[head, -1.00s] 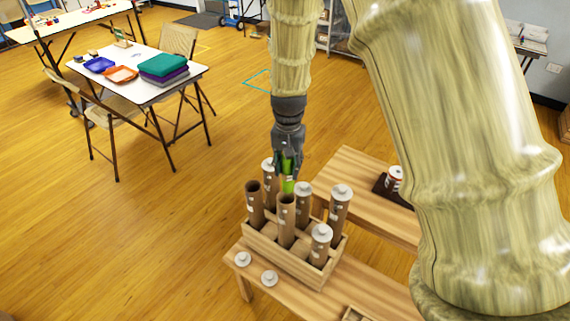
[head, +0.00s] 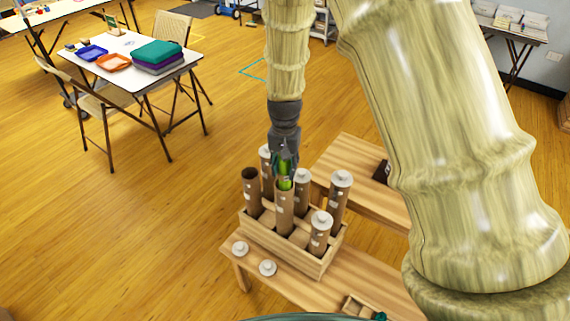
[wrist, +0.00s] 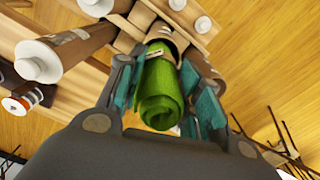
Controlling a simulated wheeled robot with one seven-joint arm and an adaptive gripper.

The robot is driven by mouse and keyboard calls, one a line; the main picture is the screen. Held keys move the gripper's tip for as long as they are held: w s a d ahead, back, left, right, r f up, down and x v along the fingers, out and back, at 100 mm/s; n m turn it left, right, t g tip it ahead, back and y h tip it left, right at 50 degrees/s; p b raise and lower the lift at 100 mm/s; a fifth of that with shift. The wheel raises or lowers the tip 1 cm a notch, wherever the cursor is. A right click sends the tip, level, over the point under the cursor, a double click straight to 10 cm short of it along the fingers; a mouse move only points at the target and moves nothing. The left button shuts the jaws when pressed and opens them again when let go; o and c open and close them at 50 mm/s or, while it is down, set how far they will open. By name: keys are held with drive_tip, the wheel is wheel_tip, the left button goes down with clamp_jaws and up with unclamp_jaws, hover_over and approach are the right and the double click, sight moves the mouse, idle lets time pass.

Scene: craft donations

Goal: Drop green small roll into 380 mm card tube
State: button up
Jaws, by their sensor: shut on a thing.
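The green small roll (wrist: 160,90) is held between the teal pads of my gripper (wrist: 166,96) in the wrist view. In the head view the green roll (head: 286,183) hangs below my gripper (head: 286,168), at the mouth of an open brown card tube (head: 285,213) at the middle front of the wooden rack. The roll's lower end appears to be at or inside that tube's mouth; how deep it sits is hidden. A second open tube (head: 251,192) stands at the rack's left. No length marking is readable.
Several other tubes in the wooden rack (head: 315,269) have white caps, such as one at right (head: 338,200) and one in front (head: 320,235). A second wooden bench (head: 345,165) stands behind.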

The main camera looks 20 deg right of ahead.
drive_tip(key=shift+w+f, duration=0.1)
drive_tip(key=o, duration=1.1)
wheel_tip(320, 180, up, 12)
idle(0.4)
